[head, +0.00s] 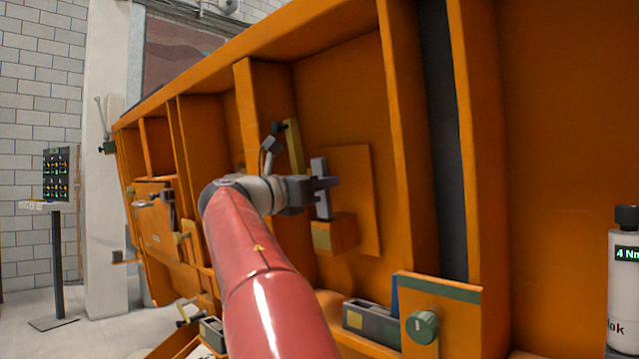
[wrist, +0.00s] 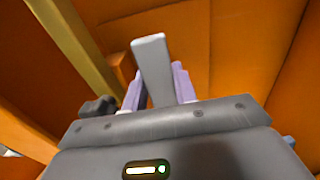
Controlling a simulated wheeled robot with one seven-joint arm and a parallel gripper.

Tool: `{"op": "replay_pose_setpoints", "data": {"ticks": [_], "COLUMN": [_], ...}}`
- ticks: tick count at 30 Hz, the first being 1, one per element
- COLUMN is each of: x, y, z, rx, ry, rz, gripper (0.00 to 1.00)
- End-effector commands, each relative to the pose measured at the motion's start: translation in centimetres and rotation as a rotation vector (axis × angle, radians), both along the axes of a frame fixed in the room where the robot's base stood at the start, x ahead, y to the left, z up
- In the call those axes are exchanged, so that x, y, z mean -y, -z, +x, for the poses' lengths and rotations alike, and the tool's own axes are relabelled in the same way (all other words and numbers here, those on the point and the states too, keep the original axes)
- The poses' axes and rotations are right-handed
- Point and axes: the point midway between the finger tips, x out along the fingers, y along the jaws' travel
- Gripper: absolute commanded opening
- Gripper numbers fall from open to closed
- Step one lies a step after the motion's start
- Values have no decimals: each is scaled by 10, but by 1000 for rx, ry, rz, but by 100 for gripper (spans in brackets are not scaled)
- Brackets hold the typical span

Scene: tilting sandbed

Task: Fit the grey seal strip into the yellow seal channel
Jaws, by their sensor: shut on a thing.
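The grey seal strip (head: 322,206) is upright between the jaws of my gripper (head: 322,183). In the wrist view the strip (wrist: 152,62) stands up between the two pale purple fingers of my gripper (wrist: 158,90), which are shut on it. Its lower end is just above or at an orange block with a yellow patch (head: 333,234); I cannot tell if they touch. The yellow seal channel (head: 294,146) is an upright yellow bar by the rib, left of and above my gripper. It looks like the yellow bar (wrist: 82,52) at left in the wrist view. The strip is apart from it.
The orange frame's ribs (head: 258,105) stand left of my gripper. A small grey-and-black clamp-like fitting (head: 271,145) sits next to the channel. Lower right are a grey box (head: 372,322) and a green knob (head: 422,327). A white bottle (head: 624,275) stands far right.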

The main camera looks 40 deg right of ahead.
Motion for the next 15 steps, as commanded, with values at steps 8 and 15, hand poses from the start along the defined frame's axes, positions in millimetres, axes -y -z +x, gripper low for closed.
{"op": "replay_pose_setpoints", "data": {"ticks": [8, 15], "x": [1, 2], "y": [8, 13], "z": [0, 0], "rx": [0, 0], "ry": [0, -1], "rz": [0, 0], "gripper": [2, 2]}}
